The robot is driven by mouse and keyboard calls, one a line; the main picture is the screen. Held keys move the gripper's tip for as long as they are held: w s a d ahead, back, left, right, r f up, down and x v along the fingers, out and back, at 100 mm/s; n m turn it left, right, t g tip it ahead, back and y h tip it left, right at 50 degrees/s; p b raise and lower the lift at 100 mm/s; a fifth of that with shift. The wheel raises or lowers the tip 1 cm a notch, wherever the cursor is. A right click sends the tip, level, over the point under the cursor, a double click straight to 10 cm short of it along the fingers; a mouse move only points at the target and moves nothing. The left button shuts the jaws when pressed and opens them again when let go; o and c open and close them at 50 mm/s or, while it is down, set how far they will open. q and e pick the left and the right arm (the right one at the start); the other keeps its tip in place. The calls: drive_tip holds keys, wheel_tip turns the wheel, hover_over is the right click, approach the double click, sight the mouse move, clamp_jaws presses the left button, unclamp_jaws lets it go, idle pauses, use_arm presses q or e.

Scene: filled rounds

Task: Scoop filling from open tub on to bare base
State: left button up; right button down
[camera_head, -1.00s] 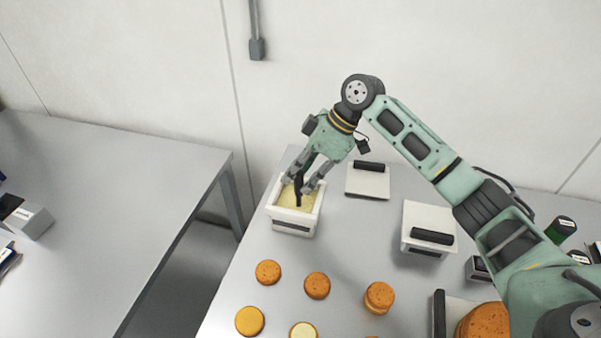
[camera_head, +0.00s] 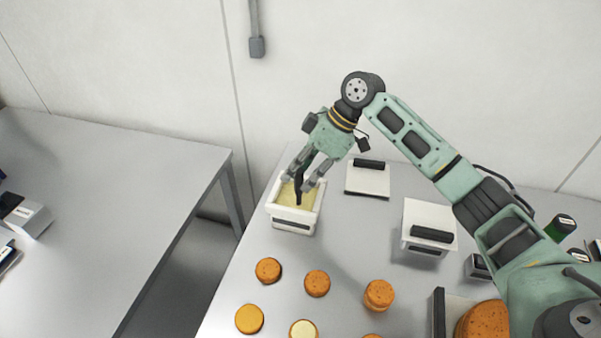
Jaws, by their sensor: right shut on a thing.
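The open tub (camera_head: 292,224) is white, with pale yellow filling (camera_head: 284,196) inside, and stands on the table near its back left edge. My right gripper (camera_head: 304,187) is above the tub, pointing down, shut on a dark tool (camera_head: 299,189) that looks like a scoop. The tool's lower end is at the filling; how deep it sits I cannot tell. Several orange-brown rounds lie in front: bases (camera_head: 268,270), (camera_head: 317,283) and (camera_head: 249,320) look bare. One round (camera_head: 303,330) has a pale top. Another (camera_head: 379,295) looks stacked. My left gripper is not in view.
A white lid with a dark handle (camera_head: 367,181) lies right of the tub. A closed white tub (camera_head: 429,228) stands farther right. A tray with a large round (camera_head: 483,322) is at the front right. Another table (camera_head: 110,200) stands left, across a gap.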

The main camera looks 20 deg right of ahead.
drive_tip(key=shift+r, duration=0.2)
wheel_tip(320, 180, up, 8)
drive_tip(key=p, duration=0.8)
drive_tip(key=shift+r, duration=0.2)
drive_tip(key=shift+f, duration=0.1)
